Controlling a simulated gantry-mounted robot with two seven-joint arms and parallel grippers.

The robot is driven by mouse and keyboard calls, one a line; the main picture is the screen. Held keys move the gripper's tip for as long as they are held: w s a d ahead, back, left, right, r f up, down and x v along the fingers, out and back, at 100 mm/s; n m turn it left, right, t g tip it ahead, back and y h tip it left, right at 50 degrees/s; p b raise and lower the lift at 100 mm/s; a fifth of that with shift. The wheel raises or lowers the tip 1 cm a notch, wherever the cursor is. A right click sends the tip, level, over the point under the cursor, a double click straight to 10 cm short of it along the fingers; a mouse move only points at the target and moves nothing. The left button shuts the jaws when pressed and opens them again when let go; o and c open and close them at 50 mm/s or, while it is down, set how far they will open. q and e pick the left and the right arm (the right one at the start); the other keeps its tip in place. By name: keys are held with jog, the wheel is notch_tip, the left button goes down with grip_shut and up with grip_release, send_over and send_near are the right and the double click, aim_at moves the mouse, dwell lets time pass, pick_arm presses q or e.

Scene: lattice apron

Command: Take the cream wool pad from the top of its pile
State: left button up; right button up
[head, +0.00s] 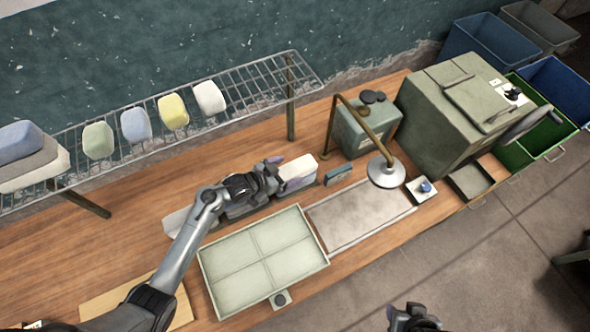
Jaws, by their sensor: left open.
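A cream pad (297,168) lies on top of a low pile on the wooden bench, behind the divided tray. My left gripper (281,173) is open at the left end of this pad, its fingers close to it. I cannot tell whether they touch it. The gripper and wrist hide part of the pile and most of a neighbouring grey pile (240,209). Another pale pile (176,222) shows left of my forearm. My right gripper (412,318) is at the bottom edge, partly cut off, away from the bench; its jaws are unclear.
A pale green four-part tray (318,263) sits in front of the piles, with a grey framed panel (360,215) to its right. A lamp (386,172) and green box (365,130) stand right of the pad. A wire rack (255,85) with coloured pads runs behind.

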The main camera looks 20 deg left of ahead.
pick_arm(q)
jog(key=shift+x, duration=0.9)
jog(key=c, duration=1.1)
jog(key=shift+r, duration=0.15)
